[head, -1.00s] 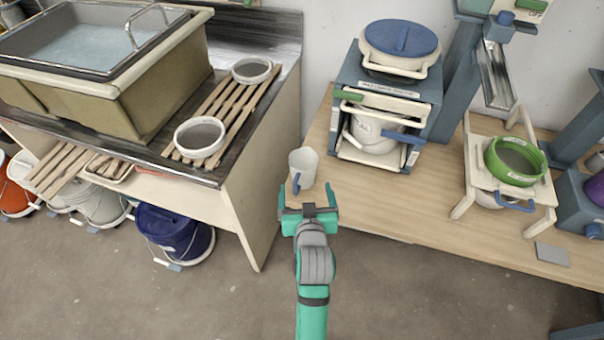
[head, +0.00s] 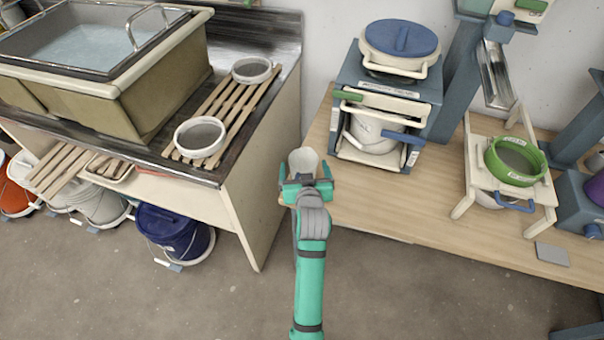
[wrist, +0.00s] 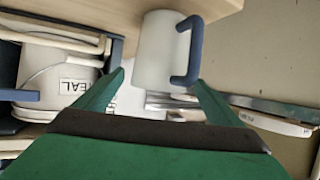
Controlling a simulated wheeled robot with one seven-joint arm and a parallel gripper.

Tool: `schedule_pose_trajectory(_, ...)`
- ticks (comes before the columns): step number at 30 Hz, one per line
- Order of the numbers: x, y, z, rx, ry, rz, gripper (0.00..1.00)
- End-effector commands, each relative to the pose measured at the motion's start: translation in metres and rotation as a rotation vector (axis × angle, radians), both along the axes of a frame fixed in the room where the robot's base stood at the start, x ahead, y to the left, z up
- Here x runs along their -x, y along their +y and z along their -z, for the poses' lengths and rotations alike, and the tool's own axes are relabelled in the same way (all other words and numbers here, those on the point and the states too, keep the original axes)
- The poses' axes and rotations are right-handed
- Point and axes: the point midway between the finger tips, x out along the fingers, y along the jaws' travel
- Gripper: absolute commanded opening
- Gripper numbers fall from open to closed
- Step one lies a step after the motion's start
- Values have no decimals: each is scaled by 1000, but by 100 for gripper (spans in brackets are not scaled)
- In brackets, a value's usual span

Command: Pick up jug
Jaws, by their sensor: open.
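The jug (head: 304,158) is a pale cup-shaped vessel standing at the left end of the wooden bench. In the wrist view the jug (wrist: 158,52) shows its white body and a blue handle (wrist: 190,48) on the right side. My gripper (head: 306,180) is open, right at the near side of the jug, and hides its lower part and handle in the head view. In the wrist view the green fingers (wrist: 160,85) are spread to either side of the jug. I cannot tell whether they touch it.
A blue-grey stand (head: 428,92) with a lidded bucket (head: 400,45) is right of the jug on the bench (head: 370,205). The sink counter's side panel (head: 262,170) is close on the left. A green sieve (head: 515,160) sits farther right. The bench between is clear.

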Motion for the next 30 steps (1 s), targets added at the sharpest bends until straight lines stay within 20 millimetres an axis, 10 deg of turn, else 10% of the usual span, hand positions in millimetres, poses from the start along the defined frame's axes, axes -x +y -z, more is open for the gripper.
schedule_pose_trajectory(13, -21, 2, 9, 0, 0, 0, 89)
schedule_pose_trajectory(19, -21, 2, 9, 0, 0, 0, 46)
schedule_pose_trajectory(30, -21, 1, 6, 0, -2, 0, 44)
